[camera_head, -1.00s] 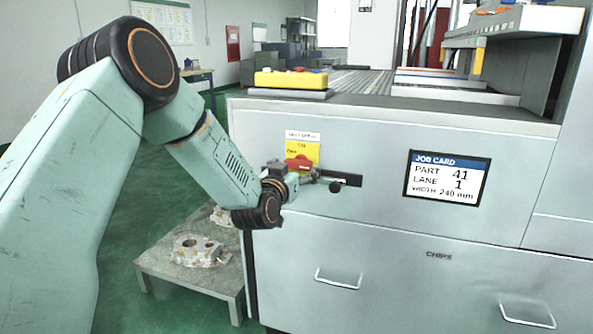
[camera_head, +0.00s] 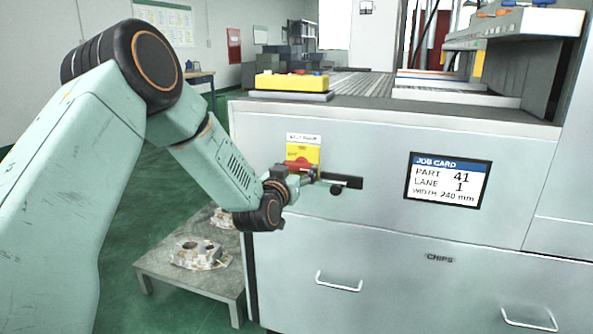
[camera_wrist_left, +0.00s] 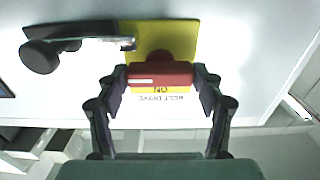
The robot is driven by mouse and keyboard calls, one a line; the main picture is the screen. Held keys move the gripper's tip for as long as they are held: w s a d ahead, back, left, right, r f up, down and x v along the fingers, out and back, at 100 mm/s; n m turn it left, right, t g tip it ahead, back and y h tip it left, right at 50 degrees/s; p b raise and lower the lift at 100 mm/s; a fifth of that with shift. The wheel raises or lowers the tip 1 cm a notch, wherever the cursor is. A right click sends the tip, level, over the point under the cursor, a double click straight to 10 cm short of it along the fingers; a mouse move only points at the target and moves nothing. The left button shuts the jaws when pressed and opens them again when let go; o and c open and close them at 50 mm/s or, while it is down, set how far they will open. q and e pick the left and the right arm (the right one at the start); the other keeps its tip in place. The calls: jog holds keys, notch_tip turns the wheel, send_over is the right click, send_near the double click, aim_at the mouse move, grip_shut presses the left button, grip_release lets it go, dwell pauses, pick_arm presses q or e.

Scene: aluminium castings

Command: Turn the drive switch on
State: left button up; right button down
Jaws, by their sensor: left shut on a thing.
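The drive switch is a red handle (camera_head: 299,166) on a yellow plate (camera_head: 304,150), set in the grey machine front under a white label. My left gripper (camera_head: 294,179) is at the switch. In the left wrist view the red handle (camera_wrist_left: 160,74) lies crosswise between the two fingers (camera_wrist_left: 160,80), which are shut on its ends. The yellow plate (camera_wrist_left: 178,38) shows behind it, with "ON" and "BELT DRIVE" lettering upside down in that view. In the head view the gripper hides part of the handle. My right gripper is not in view.
A black slot (camera_head: 350,182) with a black knob (camera_head: 336,189) is just right of the switch; the knob (camera_wrist_left: 40,56) also shows in the wrist view. A job card (camera_head: 447,180) is farther right. A low table (camera_head: 150,268) with castings stands below left. Drawer handles are below.

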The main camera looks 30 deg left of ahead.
pick_arm(q)
jog(key=n, duration=0.4)
jog(key=n+b, duration=0.1)
jog(key=n, duration=0.3)
jog(key=shift+n, duration=0.3)
jog(key=n+b, duration=0.1)
jog(key=n, duration=0.4)
jog(key=shift+b, duration=0.4)
jog(key=shift+n+b, duration=0.75)
jog(key=shift+n, duration=1.35)
jog(key=o, duration=1.2)
jog(key=shift+c, duration=0.2)
jog(key=shift+s, duration=0.1)
